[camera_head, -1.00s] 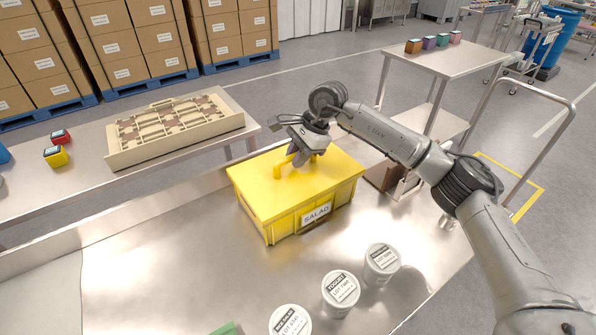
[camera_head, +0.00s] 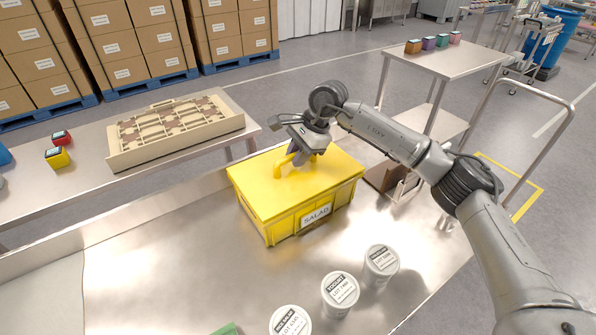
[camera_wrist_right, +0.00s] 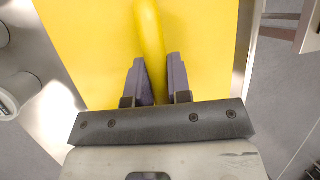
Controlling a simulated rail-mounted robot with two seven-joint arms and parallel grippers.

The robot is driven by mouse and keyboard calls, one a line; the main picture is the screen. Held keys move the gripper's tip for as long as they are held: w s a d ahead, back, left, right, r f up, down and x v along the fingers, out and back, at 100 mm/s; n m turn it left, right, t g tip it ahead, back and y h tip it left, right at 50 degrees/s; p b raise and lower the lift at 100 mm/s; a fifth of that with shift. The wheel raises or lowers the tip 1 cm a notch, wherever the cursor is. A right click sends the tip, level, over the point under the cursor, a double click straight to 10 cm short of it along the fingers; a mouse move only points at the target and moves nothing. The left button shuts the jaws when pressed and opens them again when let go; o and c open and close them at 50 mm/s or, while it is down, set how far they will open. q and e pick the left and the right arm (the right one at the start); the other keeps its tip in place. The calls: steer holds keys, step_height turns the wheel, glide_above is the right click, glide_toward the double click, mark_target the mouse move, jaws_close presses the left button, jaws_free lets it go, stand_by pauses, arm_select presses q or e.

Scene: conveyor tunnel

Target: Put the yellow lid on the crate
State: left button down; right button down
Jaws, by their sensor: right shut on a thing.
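The yellow lid (camera_head: 318,178) lies on top of the yellow crate (camera_head: 285,227), which bears a SALAD label on its front. The lid looks level and lined up with the crate's rim. My right gripper (camera_head: 298,156) is shut on the lid's arched handle (camera_head: 284,168). In the right wrist view the two fingers (camera_wrist_right: 154,82) stand on either side of the handle (camera_wrist_right: 149,40), with the flat lid (camera_wrist_right: 90,60) behind. My left gripper does not show in any view.
White tubs (camera_head: 340,292) stand in front of the crate on the metal table. A beige divided tray (camera_head: 175,130) lies on the bench behind at left. A green thing (camera_head: 226,329) shows at the bottom edge. Bare metal (camera_head: 150,270) lies left of the crate.

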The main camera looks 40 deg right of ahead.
steer(key=shift+r+p, duration=0.85)
steer(key=shift+r, duration=0.35)
steer(key=shift+r, duration=0.15)
steer(key=shift+r+p, duration=0.65)
steer(key=shift+p, duration=0.2)
steer(key=shift+f, duration=0.1)
